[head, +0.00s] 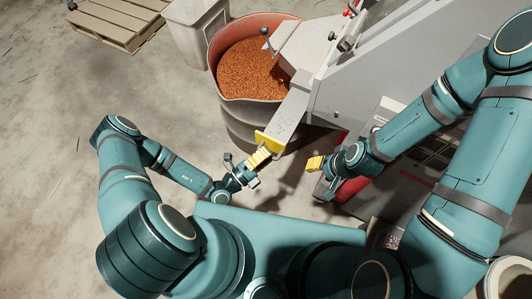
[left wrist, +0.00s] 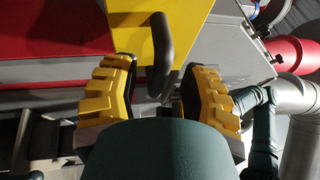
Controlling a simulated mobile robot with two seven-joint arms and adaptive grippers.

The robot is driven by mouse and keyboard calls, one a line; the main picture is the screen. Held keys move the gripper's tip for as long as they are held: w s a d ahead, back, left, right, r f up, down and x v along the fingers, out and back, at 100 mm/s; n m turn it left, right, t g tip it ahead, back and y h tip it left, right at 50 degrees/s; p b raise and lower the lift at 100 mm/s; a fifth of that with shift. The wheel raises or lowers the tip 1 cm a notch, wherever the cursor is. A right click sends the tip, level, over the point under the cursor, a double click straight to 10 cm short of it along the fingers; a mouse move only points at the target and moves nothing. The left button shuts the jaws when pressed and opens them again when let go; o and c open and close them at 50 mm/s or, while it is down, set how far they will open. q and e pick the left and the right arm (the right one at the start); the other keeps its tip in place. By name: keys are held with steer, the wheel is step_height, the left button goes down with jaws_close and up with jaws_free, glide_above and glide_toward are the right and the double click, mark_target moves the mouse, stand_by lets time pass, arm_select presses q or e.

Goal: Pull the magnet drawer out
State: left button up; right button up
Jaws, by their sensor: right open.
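The magnet drawer shows as a yellow front plate (head: 267,141) at the lower end of a grey housing (head: 287,117) in the head view. In the left wrist view the yellow plate (left wrist: 177,22) carries a dark upright bar handle (left wrist: 162,52). My left gripper (head: 261,156) is close in front of the plate. Its two yellow-padded fingers (left wrist: 157,92) stand apart on either side of the handle, with gaps visible on both sides. My right gripper (head: 315,166) is open and empty, to the right of the drawer front.
A reddish drum (head: 222,75) full of copper granules (head: 250,70) stands behind the housing. A grey machine (head: 365,65) rises to the right. A pale bin (head: 190,30) and a wooden pallet (head: 118,20) are at the back left. The floor at left is clear.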

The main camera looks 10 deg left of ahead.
arm_select(q)
steer(key=v, duration=1.2)
stand_by(0.6)
steer(key=s+d+r+m+g+y, duration=0.1)
steer(key=s+d+m+g, duration=0.25)
steer(key=m+g, duration=0.85)
steer(key=s+d+r+m+g+y, duration=0.15)
steer(key=s+m+g, duration=0.5)
steer(key=m, duration=0.85)
steer(key=w+r+m+t+y, duration=0.2)
steer(key=w+m+y, duration=0.1)
steer(key=w+m, duration=0.4)
steer(key=w+r+m+t+y, duration=0.3)
steer(key=w+m+y, duration=0.1)
steer(key=w+m, duration=0.3)
steer(key=shift+w+m, duration=0.35)
steer(key=shift+m, duration=0.75)
